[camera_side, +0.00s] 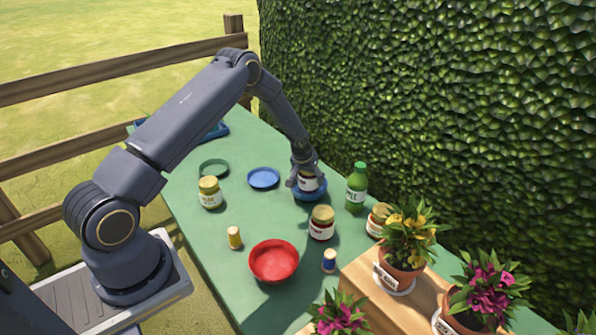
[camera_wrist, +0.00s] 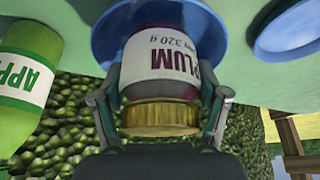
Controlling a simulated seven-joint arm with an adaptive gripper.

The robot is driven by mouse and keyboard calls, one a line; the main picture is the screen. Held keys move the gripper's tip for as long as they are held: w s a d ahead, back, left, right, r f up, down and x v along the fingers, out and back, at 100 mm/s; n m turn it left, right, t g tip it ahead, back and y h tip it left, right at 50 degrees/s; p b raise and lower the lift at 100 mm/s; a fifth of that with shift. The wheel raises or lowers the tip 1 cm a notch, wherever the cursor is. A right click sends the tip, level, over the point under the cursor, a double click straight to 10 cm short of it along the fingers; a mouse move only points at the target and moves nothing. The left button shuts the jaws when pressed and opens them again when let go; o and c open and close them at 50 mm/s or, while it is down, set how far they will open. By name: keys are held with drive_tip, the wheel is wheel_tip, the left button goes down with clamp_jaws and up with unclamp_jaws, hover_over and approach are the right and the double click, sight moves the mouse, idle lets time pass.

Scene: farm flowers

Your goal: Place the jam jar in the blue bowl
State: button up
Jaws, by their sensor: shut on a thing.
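A jam jar (camera_wrist: 162,62) with a gold lid and a white label reading PLUM 320 g is between my fingers. My gripper (camera_wrist: 160,105) is shut on it near the lid, and the jar's base points away from the wrist. In the side view my gripper (camera_side: 306,178) points down at the blue bowl (camera_side: 311,197), with the jar's pale label showing between the fingers. The jar's lower end is at or inside the bowl; whether it touches the bottom is hidden. The blue bowl also shows behind the jar in the wrist view (camera_wrist: 108,42).
A green bottle (camera_side: 356,188) stands close right of the bowl, and another gold-lidded jar (camera_side: 321,224) in front. A blue plate (camera_side: 263,178) lies left. A red bowl (camera_side: 273,262), a pale jar (camera_side: 210,193) and a wooden crate (camera_side: 370,290) with potted flowers are nearer.

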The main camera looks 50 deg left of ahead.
drive_tip(key=shift+f, duration=1)
drive_tip(key=shift+f, duration=0.1)
drive_tip(key=o, duration=1.3)
drive_tip(key=shift+s, duration=0.1)
drive_tip(key=shift+o, duration=0.2)
